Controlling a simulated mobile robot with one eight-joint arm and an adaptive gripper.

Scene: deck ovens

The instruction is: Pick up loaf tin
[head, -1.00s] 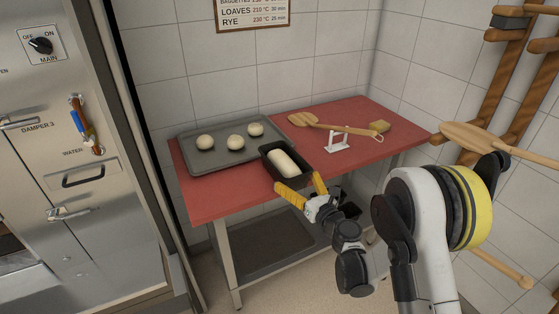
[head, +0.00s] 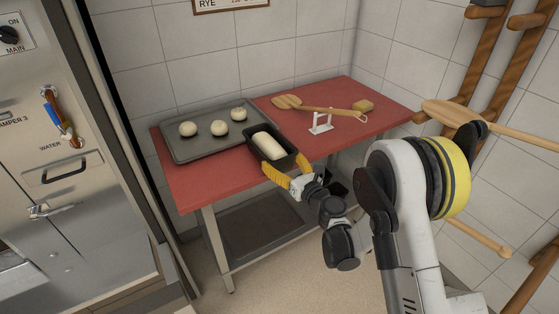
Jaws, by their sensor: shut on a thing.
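The loaf tin (head: 285,161) is dark and rectangular, with a pale loaf of dough (head: 268,145) in it. It is at the front edge of the red table (head: 209,185), beside the baking tray. My gripper (head: 287,168) has yellow fingers and is shut on the near end of the tin, one finger at the left corner and one at the right. The tin looks level. I cannot tell whether its underside touches the table.
A grey baking tray (head: 180,153) with three dough balls lies to the left. Steel ovens stand at far left, a wooden rack at right.

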